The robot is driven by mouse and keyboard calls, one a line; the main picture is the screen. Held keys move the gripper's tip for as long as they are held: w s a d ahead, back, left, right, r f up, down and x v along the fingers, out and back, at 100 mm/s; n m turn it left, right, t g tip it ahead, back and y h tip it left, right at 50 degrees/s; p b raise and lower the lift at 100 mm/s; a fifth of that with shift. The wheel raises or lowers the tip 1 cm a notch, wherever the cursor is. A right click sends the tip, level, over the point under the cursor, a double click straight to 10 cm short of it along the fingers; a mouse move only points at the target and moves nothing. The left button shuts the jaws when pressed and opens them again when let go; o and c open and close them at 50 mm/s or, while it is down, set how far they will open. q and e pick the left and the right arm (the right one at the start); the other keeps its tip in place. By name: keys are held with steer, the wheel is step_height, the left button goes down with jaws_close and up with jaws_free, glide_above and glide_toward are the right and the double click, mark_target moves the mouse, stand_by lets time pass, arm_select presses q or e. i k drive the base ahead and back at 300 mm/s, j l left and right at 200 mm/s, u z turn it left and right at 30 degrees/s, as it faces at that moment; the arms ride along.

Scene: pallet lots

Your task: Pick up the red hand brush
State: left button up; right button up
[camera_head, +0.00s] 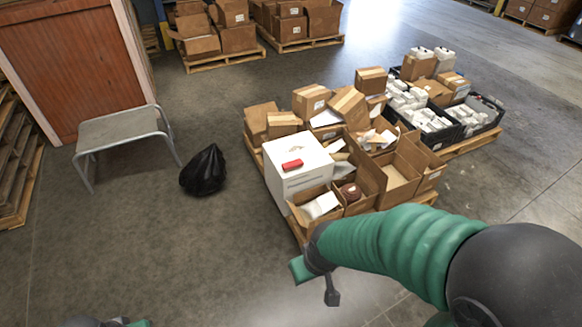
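A small red object (292,164), which looks like the red hand brush, lies on top of a white box (300,180) at the near left corner of a loaded pallet. Its bristles cannot be made out. My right gripper (316,284) is in front of the pallet's near edge, below the brush in the picture. Its green and dark fingers look spread apart, with nothing seen between them. My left gripper (120,323) only just shows at the bottom left edge, far from the brush. Most of it is cut off, so its opening is unclear.
Open cardboard boxes (398,178) crowd the pallet right of the white box. Black crates (436,135) stand behind. A black bag (204,171) and a grey metal-legged table (118,127) stand to the left. The concrete floor (190,250) in front is clear.

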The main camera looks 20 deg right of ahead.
mark_target(295, 165)
steer(key=i+l, duration=0.25)
steer(key=i, duration=0.25)
steer(key=i+l+u, duration=0.1)
steer(key=i+l, duration=0.15)
steer(key=i, duration=0.3)
steer(key=i+l, duration=0.3)
steer(key=i, duration=0.2)
steer(key=i+l+u, duration=0.1)
steer(key=i+l, duration=0.2)
steer(key=i, duration=0.2)
